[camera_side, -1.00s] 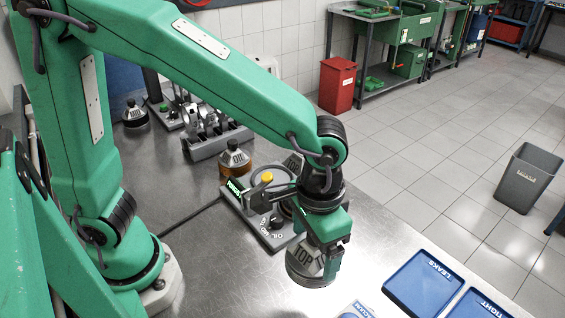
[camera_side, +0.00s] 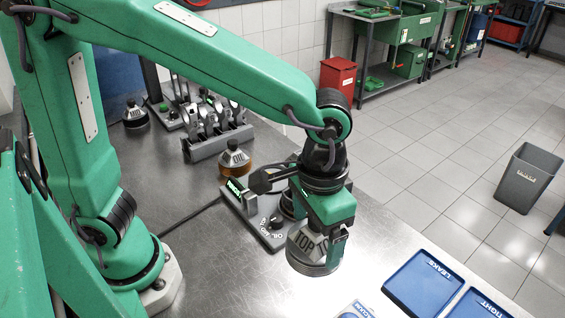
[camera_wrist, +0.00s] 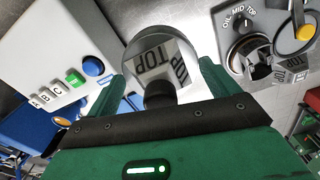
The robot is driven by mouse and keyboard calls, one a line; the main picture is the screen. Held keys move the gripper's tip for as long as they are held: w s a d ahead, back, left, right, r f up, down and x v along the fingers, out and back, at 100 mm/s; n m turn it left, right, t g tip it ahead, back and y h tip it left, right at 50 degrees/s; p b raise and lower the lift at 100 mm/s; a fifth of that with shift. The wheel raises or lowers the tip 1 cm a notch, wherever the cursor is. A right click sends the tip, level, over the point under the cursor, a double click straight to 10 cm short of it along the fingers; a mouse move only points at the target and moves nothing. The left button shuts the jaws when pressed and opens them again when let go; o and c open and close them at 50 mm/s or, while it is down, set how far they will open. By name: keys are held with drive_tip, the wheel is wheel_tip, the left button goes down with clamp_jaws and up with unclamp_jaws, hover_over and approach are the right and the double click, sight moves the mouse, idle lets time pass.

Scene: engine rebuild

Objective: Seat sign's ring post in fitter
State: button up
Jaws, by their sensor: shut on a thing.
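My gripper (camera_side: 322,240) is shut on a grey metal post marked TOP (camera_side: 304,246), held above the front of the bench. In the wrist view, the TOP post (camera_wrist: 160,62) sits between the green fingers. The fitter (camera_side: 262,232) is a grey plate behind and left of my gripper, partly hidden by it. Its dial (camera_wrist: 243,22), marked OIL, MID and TOP, shows in the wrist view beside a dark round opening. A small lit green sign (camera_side: 235,187) stands at the fitter's left edge; I cannot read it clearly.
An orange-based post marked OIL (camera_side: 236,158) stands behind the fitter, and another post (camera_side: 134,116) farther back. A grey rack of metal parts (camera_side: 216,138) stands beyond. Blue trays marked LEAKS (camera_side: 424,283) and TIGHT (camera_side: 476,305) lie front right. A panel with A, B, C buttons (camera_wrist: 68,90) shows left in the wrist view.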

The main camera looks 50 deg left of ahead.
drive_tip(key=shift+r, duration=0.9)
drive_tip(key=w+a+n, duration=0.4)
drive_tip(key=w+a, duration=0.1)
drive_tip(key=a, duration=0.6)
drive_tip(key=w+a+n, duration=0.4)
drive_tip(key=a, duration=0.6)
drive_tip(key=w+a+n, duration=0.4)
drive_tip(key=w+a, duration=0.1)
drive_tip(key=a, duration=0.6)
wheel_tip(320, 180, down, 8)
drive_tip(key=shift+d+r, duration=0.15)
drive_tip(key=shift+f, duration=0.2)
drive_tip(key=shift+f, duration=2.15)
drive_tip(key=shift+f, duration=0.9)
